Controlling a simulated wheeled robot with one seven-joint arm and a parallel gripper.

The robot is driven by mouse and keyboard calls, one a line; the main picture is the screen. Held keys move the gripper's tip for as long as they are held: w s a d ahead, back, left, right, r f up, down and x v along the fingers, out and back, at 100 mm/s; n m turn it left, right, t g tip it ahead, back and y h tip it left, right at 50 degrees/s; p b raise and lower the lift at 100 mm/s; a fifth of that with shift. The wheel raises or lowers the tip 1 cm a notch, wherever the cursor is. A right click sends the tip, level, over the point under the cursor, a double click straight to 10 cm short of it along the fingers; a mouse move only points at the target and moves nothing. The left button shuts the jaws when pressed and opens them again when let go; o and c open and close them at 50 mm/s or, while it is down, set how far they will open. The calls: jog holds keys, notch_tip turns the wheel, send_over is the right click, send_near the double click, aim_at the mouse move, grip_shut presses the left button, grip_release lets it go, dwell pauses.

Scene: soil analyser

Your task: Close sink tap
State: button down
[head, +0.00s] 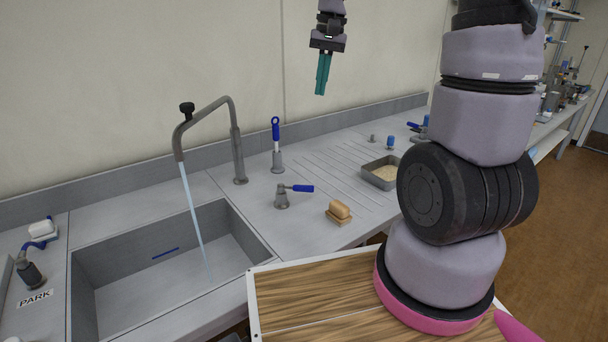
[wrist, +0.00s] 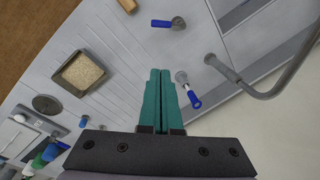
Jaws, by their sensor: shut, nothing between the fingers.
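The grey sink faucet (head: 238,155) arches over the basin (head: 105,273), and a stream of water (head: 192,215) runs from its spout into it. Right of the faucet stands a tap with an upright blue handle (head: 276,130). In front of it is a second tap with a blue lever (head: 300,188) lying sideways. My gripper (head: 322,92) hangs fingers down, shut and empty, above and to the right of the upright handle. In the wrist view, my teal fingers (wrist: 159,72) are together; the upright handle (wrist: 194,97) is close to their right and the sideways lever (wrist: 161,23) lies beyond the tips.
A yellow sponge (head: 340,209) sits on a small holder by the counter's front edge. A grey tray (head: 370,177) of grainy material stands on the ribbed drainboard. The faucet pipe (wrist: 271,92) curves at the right of the wrist view. The wall is behind the counter.

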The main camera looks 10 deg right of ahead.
aim_at(297, 189)
jog(key=w+a+f+g, duration=0.2)
jog(key=w+f+g, duration=0.35)
jog(key=f, duration=0.95)
jog(key=shift+t, duration=0.85)
jog(key=x, duration=1.1)
jog(key=shift+s+a+r, duration=0.1)
jog(key=shift+s+a, duration=0.05)
jog(key=shift+s+a+f, duration=0.2)
jog(key=shift+s+a, duration=0.05)
jog(key=shift+s, duration=0.45)
